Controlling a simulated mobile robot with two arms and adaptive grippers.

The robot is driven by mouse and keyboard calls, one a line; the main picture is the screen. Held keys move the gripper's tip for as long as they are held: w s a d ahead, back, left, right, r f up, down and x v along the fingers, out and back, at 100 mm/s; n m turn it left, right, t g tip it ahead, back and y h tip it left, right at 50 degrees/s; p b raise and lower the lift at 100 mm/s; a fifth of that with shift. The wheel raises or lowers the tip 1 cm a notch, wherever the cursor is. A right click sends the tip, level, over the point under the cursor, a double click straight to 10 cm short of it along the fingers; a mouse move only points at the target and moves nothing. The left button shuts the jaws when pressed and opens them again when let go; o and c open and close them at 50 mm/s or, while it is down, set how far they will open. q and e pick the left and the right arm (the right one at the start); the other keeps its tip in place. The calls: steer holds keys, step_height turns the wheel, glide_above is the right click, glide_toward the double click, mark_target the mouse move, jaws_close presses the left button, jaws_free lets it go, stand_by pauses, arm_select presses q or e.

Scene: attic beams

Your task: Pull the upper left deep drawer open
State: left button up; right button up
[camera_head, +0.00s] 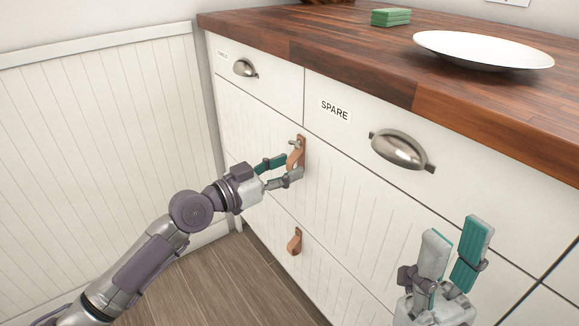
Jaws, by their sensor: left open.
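The upper left deep drawer (340,200) has a white grooved front and looks shut, flush with the cabinet. A brown leather strap pull (299,146) hangs at the upper middle of its front. My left gripper (290,168) is open at this strap, with its fingers close around the strap's lower part. I cannot tell whether the fingers touch it. My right gripper (458,243) is open and empty at the lower right, pointing up, apart from the cabinet in the picture.
Shallow drawers with metal cup pulls (401,149) run above, one labelled SPARE. Another deep drawer with a leather pull (295,241) is below. A panelled wall (100,140) stands left.

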arm_select(q)
steer(key=shift+w+d, duration=0.35)
steer(key=shift+d, duration=0.15)
jaws_close()
